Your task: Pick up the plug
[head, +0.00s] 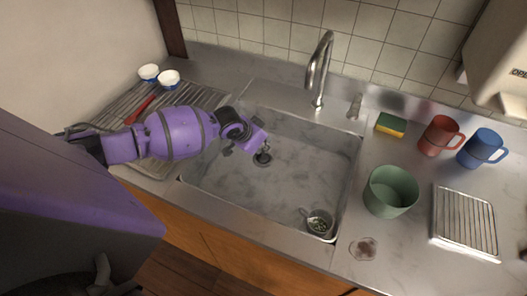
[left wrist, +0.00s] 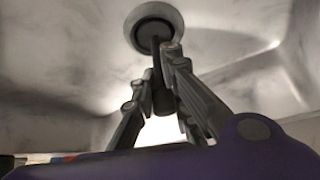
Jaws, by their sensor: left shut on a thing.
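The dark round part and a pale drain ring show beyond the fingertips. I cannot tell whether the plug is seated or slightly raised. My right gripper is not in view.
The faucet (head: 319,70) rises behind the basin. Right of it are a sponge (head: 391,124), a red mug (head: 438,137), a blue mug (head: 480,149), a green pot (head: 388,194) and a wire rack (head: 464,222).

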